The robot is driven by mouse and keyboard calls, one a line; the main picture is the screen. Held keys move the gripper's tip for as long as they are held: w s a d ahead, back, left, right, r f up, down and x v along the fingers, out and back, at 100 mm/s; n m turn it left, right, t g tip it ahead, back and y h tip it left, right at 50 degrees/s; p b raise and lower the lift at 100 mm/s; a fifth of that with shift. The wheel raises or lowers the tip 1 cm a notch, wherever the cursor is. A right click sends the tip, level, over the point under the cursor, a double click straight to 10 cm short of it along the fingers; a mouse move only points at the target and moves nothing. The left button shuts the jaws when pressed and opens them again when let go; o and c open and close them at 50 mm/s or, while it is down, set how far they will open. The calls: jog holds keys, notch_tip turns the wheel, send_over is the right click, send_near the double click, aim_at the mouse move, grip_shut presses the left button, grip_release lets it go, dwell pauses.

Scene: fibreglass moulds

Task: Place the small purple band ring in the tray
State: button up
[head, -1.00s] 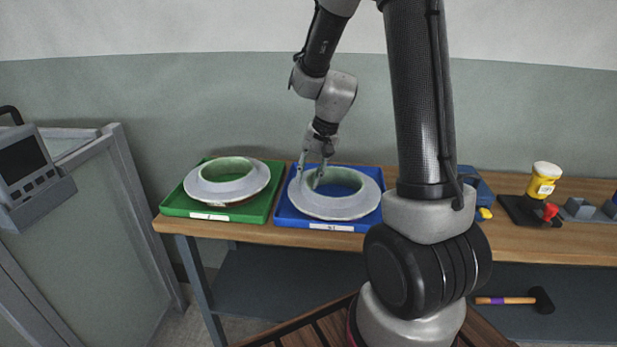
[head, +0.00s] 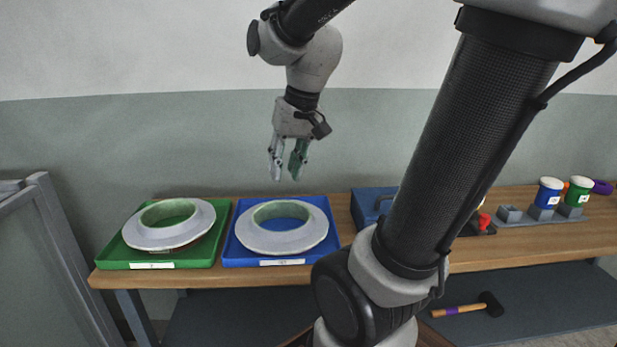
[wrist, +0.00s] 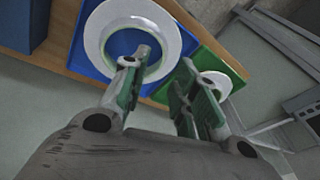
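My gripper (head: 285,176) is open and empty, fingers pointing down, well above the blue tray (head: 228,252). A large pale grey ring with a light green inner wall (head: 265,239) lies flat in that tray. A similar ring (head: 165,238) lies in the green tray (head: 115,256) to the left. In the wrist view nothing is between the fingers (wrist: 164,58); the blue-tray ring (wrist: 95,35) is beyond them, partly covered by one finger. I cannot make out a purple band on either ring.
A wooden bench (head: 520,244) carries the trays. A blue box (head: 369,207) stands right of them, partly behind my arm. Further right are a grey rack (head: 510,214), blue-and-white (head: 548,193) and green-and-white (head: 578,192) cups, and a purple object (head: 601,187). A mallet (head: 470,308) lies on the lower shelf.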

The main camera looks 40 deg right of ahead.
jog(key=s+n+t+h, duration=0.1)
jog(key=s+n, duration=0.1)
jog(key=s, duration=0.7)
jog(key=shift+d+r+n, duration=0.25)
jog(key=shift+d+n, duration=0.1)
jog(key=shift+n, duration=0.05)
